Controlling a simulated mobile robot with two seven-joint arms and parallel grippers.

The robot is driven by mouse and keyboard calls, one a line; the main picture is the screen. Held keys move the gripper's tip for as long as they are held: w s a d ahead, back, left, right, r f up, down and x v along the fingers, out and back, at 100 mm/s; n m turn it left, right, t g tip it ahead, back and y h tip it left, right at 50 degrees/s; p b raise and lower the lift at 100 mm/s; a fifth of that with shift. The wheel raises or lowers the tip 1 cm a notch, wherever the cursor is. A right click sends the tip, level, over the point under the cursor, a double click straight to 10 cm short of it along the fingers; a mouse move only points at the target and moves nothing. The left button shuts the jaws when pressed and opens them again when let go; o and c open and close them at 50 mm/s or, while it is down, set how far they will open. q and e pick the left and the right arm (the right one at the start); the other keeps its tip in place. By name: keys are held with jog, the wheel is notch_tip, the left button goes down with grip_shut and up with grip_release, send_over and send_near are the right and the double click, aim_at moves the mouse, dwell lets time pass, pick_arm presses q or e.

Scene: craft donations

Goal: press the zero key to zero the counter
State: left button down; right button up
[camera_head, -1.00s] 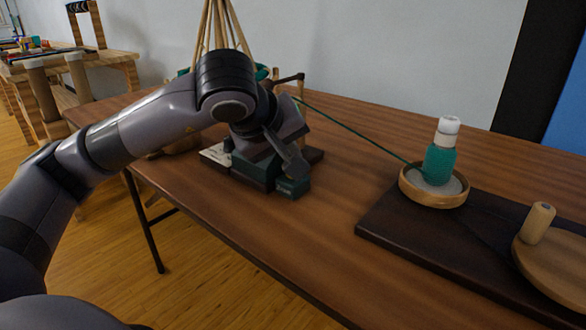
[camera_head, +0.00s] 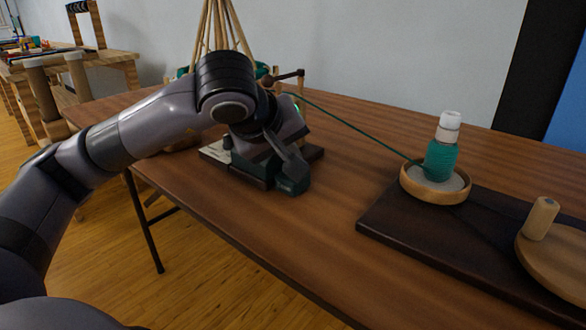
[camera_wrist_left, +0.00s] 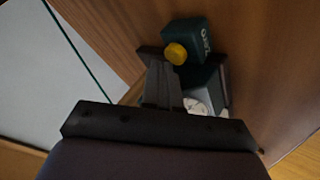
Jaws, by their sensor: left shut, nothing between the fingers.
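The counter (camera_head: 255,172) stands on the table under my left gripper and is mostly hidden by it. Its dark green key block (camera_head: 293,187) sticks out at the front. In the left wrist view this block (camera_wrist_left: 198,32) bears the word ZERO and a round yellow key (camera_wrist_left: 176,53). My left gripper (camera_head: 298,168) is shut and empty, pointing down at the block. In the wrist view its fingertips (camera_wrist_left: 161,66) are right beside the yellow key; I cannot tell whether they touch it. A white round dial (camera_wrist_left: 196,106) is partly hidden behind the fingers. My right gripper is not in view.
A green yarn (camera_head: 350,122) runs from behind my gripper to a green-wound bobbin (camera_head: 440,158) in a wooden dish (camera_head: 434,195). A dark board (camera_head: 400,231) lies at right. Dowels (camera_head: 222,28) stand behind my arm. The table front (camera_head: 320,245) is clear.

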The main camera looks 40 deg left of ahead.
pick_arm(q)
jog(key=shift+f+b, duration=0.45)
jog(key=shift+f, duration=0.05)
dwell(0.6)
jog(key=shift+r, duration=0.1)
jog(key=shift+r+p, duration=0.7)
jog(key=shift+r, duration=0.15)
notch_tip(320, 180, up, 5)
jog(key=p, duration=0.4)
dwell(0.7)
